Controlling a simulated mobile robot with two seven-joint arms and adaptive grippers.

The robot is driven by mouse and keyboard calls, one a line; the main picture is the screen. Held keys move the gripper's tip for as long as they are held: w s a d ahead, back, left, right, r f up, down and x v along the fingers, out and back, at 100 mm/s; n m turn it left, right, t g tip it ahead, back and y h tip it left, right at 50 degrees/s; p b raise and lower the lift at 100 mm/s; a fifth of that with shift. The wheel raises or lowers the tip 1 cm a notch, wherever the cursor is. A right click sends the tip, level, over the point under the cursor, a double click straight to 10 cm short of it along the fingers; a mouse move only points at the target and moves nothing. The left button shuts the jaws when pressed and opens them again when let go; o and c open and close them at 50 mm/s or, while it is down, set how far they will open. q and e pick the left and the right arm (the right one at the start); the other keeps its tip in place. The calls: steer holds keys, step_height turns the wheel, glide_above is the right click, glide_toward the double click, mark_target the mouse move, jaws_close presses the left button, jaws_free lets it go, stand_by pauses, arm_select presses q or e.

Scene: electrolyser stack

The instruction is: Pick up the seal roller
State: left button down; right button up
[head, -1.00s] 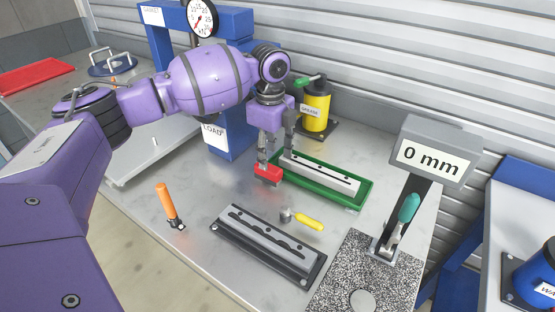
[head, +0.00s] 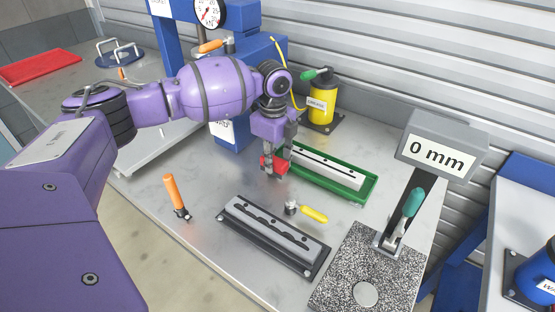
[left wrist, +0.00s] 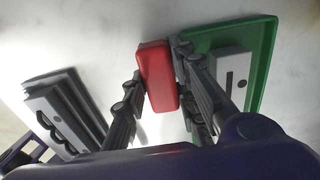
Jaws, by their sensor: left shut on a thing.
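My left gripper (head: 272,172) is shut on a red block (head: 267,162), beside the near left end of the green tray (head: 345,194). The left wrist view shows the rounded red block (left wrist: 157,75) between the fingers. I cannot tell whether the block is clear of the table. Two handled tools lie apart from the gripper: a yellow-handled one (head: 313,214) with a small metal head, and an orange-handled one (head: 175,195) with a dark head. I cannot tell for sure which item is the seal roller. My right gripper is out of view.
A grey slotted bar on a dark base (head: 272,236) lies at the front. A speckled plate (head: 345,270) carries a teal-handled gauge post with a "0 mm" display (head: 440,155). A blue press (head: 235,140) and a yellow canister (head: 322,107) stand behind. Bare table lies between the orange-handled tool and the gripper.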

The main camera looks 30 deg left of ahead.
arm_select(q)
steer(key=shift+r, duration=0.1)
steer(key=shift+r, duration=0.2)
steer(key=r, duration=0.3)
steer(key=shift+s+r, duration=0.1)
steer(key=shift+s, duration=0.1)
steer(key=s+r+p, duration=0.1)
steer(key=s+r, duration=0.8)
steer(key=s, duration=0.4)
steer(key=shift+s+p, duration=0.3)
steer(key=shift+a+r, duration=0.1)
